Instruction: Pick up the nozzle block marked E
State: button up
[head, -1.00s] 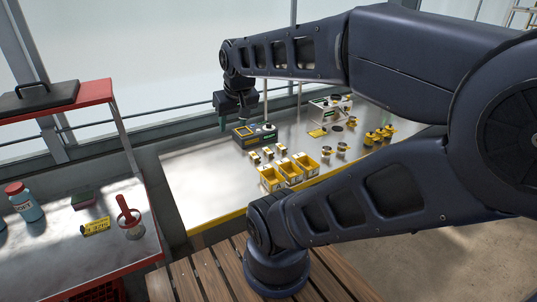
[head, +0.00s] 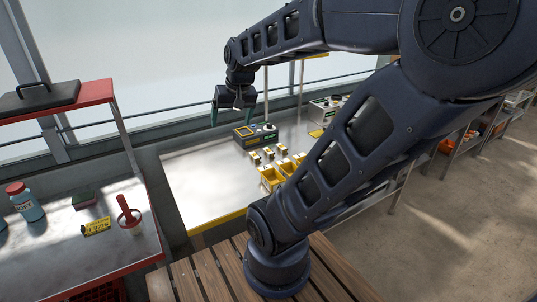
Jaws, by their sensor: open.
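Several small pale blocks with dark tops stand in a group on the metal bench, among them a front block (head: 255,158) and a back block (head: 281,149). They look like nozzle blocks, but they are too small for me to read any letter, so I cannot tell which is marked E. My gripper (head: 233,116) hangs fingers-down over the far left part of the bench, open and empty. It is above and behind the blocks, near a dark box with a yellow frame (head: 244,132), and apart from the blocks.
Yellow bins (head: 269,182) stand in front of the blocks, partly hidden by my arm. A white unit (head: 322,110) stands farther right. The bench (head: 200,180) is clear at left. A side table (head: 60,250) holds a bottle (head: 25,202) and a red-handled tool (head: 127,212).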

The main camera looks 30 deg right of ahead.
jog(key=w+d+f+m+g, duration=0.1)
jog(key=w+d+f+m, duration=0.15)
jog(key=w, duration=0.25)
jog(key=w+d+f+m, duration=0.1)
jog(key=w+f+m, duration=0.1)
jog(key=w+f, duration=0.25)
jog(key=m+g+h, duration=0.3)
jog(key=m+h, duration=0.3)
jog(key=m, duration=0.6)
send_near(268, 150)
jog(key=shift+s+x, duration=0.15)
jog(key=shift+x, duration=0.8)
jog(key=shift+s+x, duration=0.15)
jog(key=shift+x, duration=3.5)
jog(key=shift+w+a, duration=0.1)
jog(key=c, duration=1.1)
jog(key=shift+c, duration=0.2)
jog(key=shift+r, duration=0.15)
